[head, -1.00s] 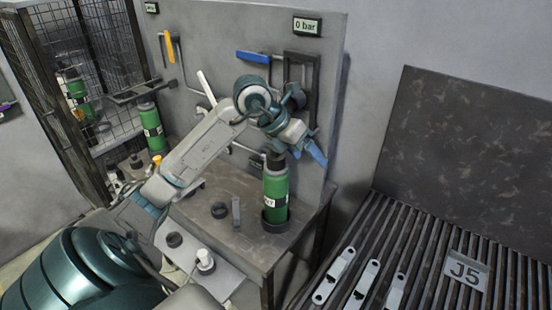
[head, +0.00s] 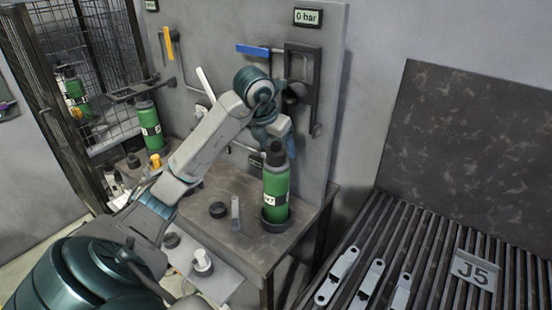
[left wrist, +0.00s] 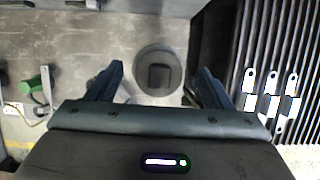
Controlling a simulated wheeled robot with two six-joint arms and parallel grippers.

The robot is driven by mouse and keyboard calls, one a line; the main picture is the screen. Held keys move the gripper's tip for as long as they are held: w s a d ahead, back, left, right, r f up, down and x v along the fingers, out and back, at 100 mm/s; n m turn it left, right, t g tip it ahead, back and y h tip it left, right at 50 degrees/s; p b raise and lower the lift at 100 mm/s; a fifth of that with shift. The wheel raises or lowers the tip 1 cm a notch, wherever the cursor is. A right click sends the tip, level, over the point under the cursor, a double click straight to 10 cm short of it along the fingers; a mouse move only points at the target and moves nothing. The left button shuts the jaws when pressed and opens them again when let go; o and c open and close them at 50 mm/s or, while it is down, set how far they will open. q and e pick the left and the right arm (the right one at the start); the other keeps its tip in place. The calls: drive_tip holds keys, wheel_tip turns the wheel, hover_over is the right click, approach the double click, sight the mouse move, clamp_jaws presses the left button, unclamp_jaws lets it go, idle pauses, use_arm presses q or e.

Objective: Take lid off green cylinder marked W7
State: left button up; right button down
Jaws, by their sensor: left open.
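The green cylinder marked W7 (head: 276,184) stands upright in a dark round holder (head: 275,223) near the table's right front corner. Its dark lid (head: 275,156) is on top. My left gripper (head: 276,143) points down at the lid, its blue fingers partly overlapping it in the head view. In the left wrist view the open fingers (left wrist: 158,85) lie either side of a round dark top with a squarish knob, apparently the lid (left wrist: 159,76). A gap shows between it and each finger. My right gripper is not in view.
A panel with a blue-handled lever (head: 254,50) and a dark frame (head: 303,90) stands close behind. Another green cylinder (head: 151,128) is at the back left. Dark caps (head: 218,210) and a small upright plate (head: 236,214) are left of W7. Slats with brackets (head: 338,274) lie right.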

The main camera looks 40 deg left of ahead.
use_arm(q)
drive_tip(key=shift+p+x, duration=0.3)
drive_tip(key=shift+x, duration=1.1)
drive_tip(key=shift+a+r, duration=0.1)
drive_tip(key=c, duration=1)
drive_tip(key=shift+c, duration=0.2)
drive_tip(key=shift+r, duration=0.15)
